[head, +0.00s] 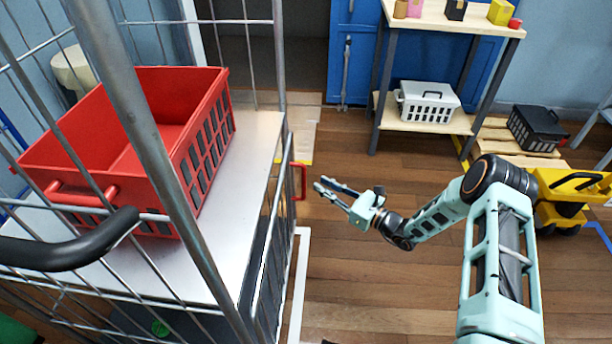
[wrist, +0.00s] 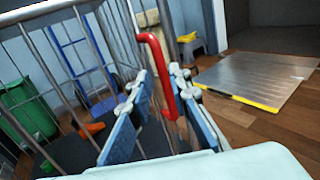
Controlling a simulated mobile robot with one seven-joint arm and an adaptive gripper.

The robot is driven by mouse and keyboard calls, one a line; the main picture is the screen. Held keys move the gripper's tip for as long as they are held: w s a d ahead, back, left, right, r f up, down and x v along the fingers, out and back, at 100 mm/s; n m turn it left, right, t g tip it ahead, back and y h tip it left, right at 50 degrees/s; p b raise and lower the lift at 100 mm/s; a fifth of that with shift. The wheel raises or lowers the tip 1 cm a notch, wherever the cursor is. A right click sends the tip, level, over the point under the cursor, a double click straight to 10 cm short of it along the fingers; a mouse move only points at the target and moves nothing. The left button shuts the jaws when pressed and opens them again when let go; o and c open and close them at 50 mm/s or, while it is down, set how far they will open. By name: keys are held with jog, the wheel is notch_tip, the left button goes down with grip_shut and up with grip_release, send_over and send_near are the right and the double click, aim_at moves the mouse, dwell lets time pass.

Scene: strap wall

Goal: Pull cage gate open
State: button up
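The cage gate (head: 271,205) is the wire-barred right side of the metal cage in the head view and looks closed. A red handle (head: 303,180) sticks out from its far edge. My gripper (head: 321,184) is open, just right of the handle, with its fingers pointing at it. In the wrist view, the red handle (wrist: 158,72) stands between the two blue-grey fingers of my gripper (wrist: 160,88). The fingers are apart on both sides, and I see no clear contact.
A red crate (head: 190,165) sits on the cage's silver shelf (head: 250,142). A wooden shelf unit (head: 455,22) with a white basket (head: 428,102) stands at the back. A black crate (head: 535,128) and yellow cart (head: 572,188) are at right. Floor right of the gate is clear.

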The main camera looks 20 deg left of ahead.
jog(key=b+x, duration=0.2)
jog(key=x, duration=0.6)
jog(key=shift+a, duration=0.2)
grip_shut()
